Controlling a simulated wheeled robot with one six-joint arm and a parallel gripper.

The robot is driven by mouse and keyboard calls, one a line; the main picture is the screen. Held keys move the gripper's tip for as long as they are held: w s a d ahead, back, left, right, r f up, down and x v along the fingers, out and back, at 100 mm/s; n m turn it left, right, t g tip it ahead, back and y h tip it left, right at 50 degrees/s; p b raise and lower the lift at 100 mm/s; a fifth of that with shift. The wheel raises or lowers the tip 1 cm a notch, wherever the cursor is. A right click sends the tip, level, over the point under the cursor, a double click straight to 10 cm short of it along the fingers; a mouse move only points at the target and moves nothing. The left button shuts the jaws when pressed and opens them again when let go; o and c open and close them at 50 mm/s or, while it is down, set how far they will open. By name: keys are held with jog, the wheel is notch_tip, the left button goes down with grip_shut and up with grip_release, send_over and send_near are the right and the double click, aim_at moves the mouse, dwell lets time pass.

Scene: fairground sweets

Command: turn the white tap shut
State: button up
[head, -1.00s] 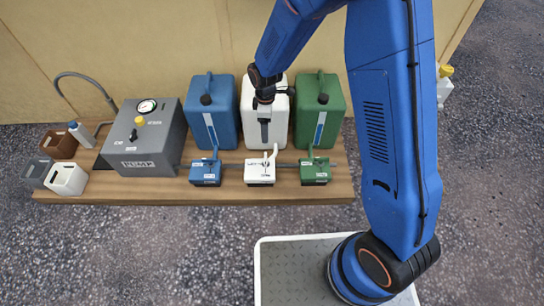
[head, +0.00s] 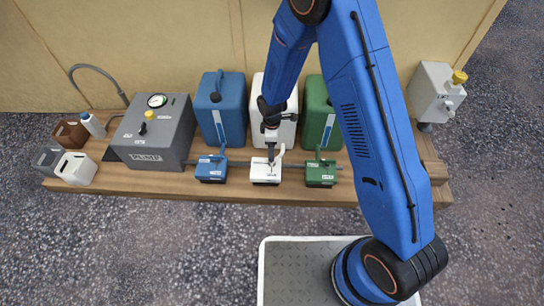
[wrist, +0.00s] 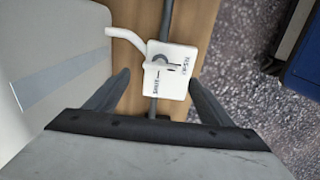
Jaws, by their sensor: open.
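The white tap (head: 265,172) is a small white block on the pipe at the front of the wooden bench, between the blue and green taps. Its white lever (head: 281,152) points back towards the white canister. In the wrist view, the tap (wrist: 175,72) lies ahead of my jaws and its bent lever (wrist: 124,36) reaches to the upper left. Small dark lettering on its top is hard to read. My gripper (head: 271,153) is open, pointing down just above and behind the tap. Its fingers (wrist: 158,84) are spread either side of the tap's near edge, with nothing between them clearly gripped.
The blue tap (head: 211,170) and green tap (head: 320,173) stand close on either side. Blue (head: 221,112), white (head: 286,132) and green (head: 311,120) canisters stand behind. A grey pump box (head: 155,135) is at left; a grey tank (head: 432,92) is at right.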

notch_tip(320, 180, down, 7)
jog(key=shift+f, duration=0.2)
dwell(0.4)
jog(key=c, duration=1)
